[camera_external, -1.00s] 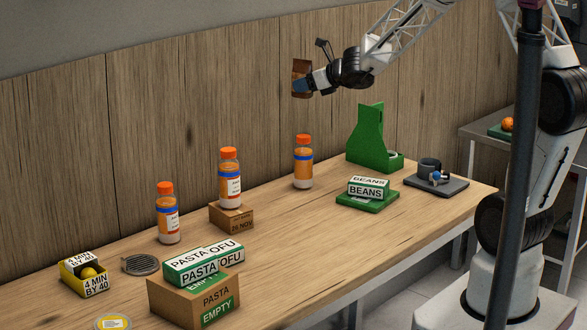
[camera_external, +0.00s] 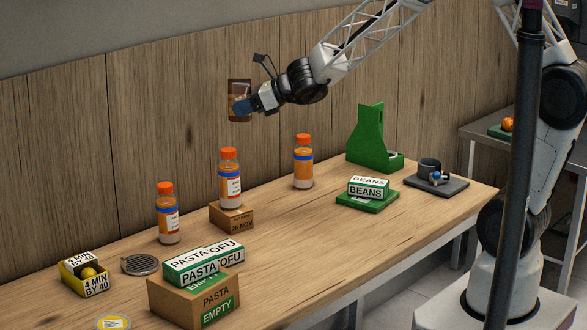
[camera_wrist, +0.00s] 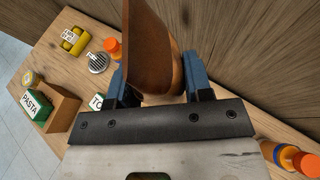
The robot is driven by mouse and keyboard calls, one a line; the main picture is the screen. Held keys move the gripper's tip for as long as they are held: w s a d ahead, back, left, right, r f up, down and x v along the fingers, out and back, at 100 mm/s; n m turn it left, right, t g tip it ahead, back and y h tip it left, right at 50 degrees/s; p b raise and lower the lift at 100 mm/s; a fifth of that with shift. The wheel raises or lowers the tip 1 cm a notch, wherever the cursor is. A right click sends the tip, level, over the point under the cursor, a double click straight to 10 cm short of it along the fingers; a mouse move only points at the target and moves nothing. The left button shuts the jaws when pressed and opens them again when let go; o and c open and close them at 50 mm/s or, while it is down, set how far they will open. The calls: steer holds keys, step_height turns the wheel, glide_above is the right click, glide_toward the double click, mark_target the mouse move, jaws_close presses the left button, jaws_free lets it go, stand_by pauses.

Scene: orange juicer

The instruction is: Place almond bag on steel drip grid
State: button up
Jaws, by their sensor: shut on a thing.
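The brown almond bag (camera_external: 240,88) is in my gripper (camera_external: 241,106), high above the table, above the bottle on the small carton. In the wrist view the almond bag (camera_wrist: 149,50) stands between the two blue fingers of my gripper (camera_wrist: 154,85), which are shut on it. The round steel drip grid (camera_external: 140,264) lies flat on the table at the left, apart from the bag and lower. The steel drip grid (camera_wrist: 97,62) also shows in the wrist view, left of the bag, with nothing on it.
Orange-capped bottles (camera_external: 168,213) stand near the wall. A yellow bin (camera_external: 84,275) is left of the grid, and a carton (camera_external: 193,298) with pasta boxes is right of it. A green stand (camera_external: 372,145) and a beans box (camera_external: 367,188) are farther right.

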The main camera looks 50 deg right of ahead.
steer(key=s+a+n+g+y, duration=0.25)
steer(key=s+a, duration=0.55)
steer(key=a, duration=0.6)
steer(key=s+a+n+g+y, duration=0.25)
steer(key=s+a, duration=0.45)
steer(key=a, duration=0.6)
step_height(320, 180, down, 22)
steer(key=h, duration=0.1)
steer(key=shift+n+g, duration=0.3)
steer(key=shift+r, duration=0.1)
steer(key=shift+w+a, duration=0.1)
glide_above(143, 263)
steer(key=shift+w+f, duration=0.1)
steer(key=shift+f, duration=0.65)
steer(key=shift+f, duration=1.75)
steer(key=shift+f, duration=0.1)
